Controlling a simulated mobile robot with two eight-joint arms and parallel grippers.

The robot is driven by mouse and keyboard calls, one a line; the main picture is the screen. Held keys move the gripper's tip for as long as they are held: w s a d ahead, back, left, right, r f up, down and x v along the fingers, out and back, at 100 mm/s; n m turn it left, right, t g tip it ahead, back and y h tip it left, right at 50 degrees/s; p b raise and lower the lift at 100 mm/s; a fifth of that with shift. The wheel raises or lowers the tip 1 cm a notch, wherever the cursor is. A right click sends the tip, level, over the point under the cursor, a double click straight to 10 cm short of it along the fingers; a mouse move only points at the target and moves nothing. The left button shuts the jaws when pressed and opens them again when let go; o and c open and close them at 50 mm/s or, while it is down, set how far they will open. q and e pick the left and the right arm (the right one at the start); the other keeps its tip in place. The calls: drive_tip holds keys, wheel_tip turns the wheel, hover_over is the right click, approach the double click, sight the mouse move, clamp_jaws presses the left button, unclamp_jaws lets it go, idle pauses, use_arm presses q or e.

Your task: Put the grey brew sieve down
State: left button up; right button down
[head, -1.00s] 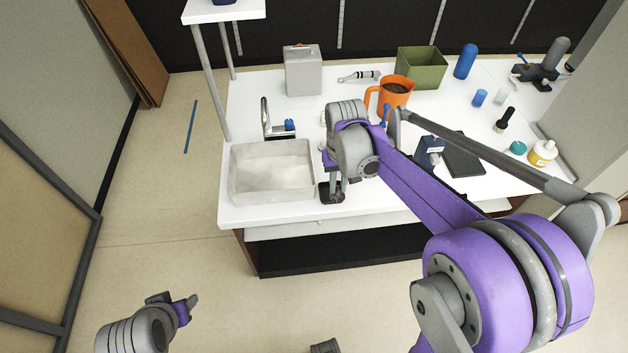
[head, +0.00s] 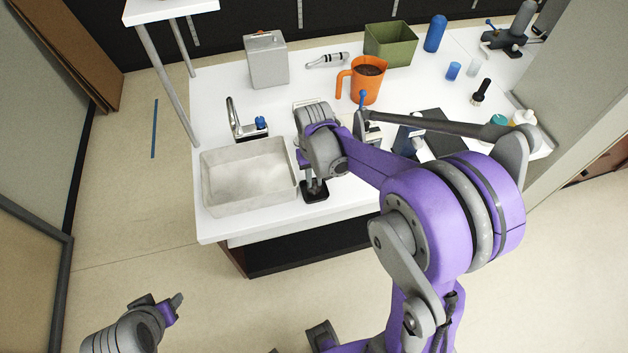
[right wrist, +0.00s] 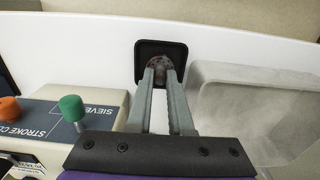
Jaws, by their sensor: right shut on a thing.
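My right gripper (head: 313,183) points down over a small black square tray (head: 322,196) beside the sink. In the right wrist view, the right gripper (right wrist: 161,75) is shut on a small, round, grey-brown thing (right wrist: 160,63), which looks like the grey brew sieve. It is over the black tray (right wrist: 143,50), inside its rim; I cannot tell if it touches the tray. The fingers partly hide it, and it is not clear in the head view. My left gripper (head: 172,306) is low at the left, away from the counter; its opening is unclear.
The sink basin (head: 207,184) is close to the tray's left, with a tap (head: 233,120) behind. In the right wrist view, a labelled panel with a green knob (right wrist: 72,107) stands left of the fingers. An orange jug (head: 367,88) and green bin (head: 390,50) stand further back.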

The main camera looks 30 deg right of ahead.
sight(314, 181)
drive_tip(key=shift+f, duration=0.6)
drive_tip(key=c, duration=0.8)
unclamp_jaws()
drive_tip(key=shift+r, duration=0.3)
wheel_tip(314, 181, up, 10)
drive_tip(key=r+p, duration=0.1)
drive_tip(key=s+a+f+n+t, duration=0.1)
drive_tip(key=s+a+t, duration=0.1)
drive_tip(key=s, duration=0.3)
drive_tip(key=s+a+f+t, duration=0.1)
drive_tip(key=s+a, duration=0.1)
drive_tip(key=s, duration=0.3)
drive_tip(key=s+a+n+t, duration=0.1)
drive_tip(key=s+a+t, duration=0.1)
drive_tip(key=s, duration=0.2)
drive_tip(key=shift+s+a+f+n+t, duration=0.3)
drive_tip(key=shift+s+a+f, duration=0.1)
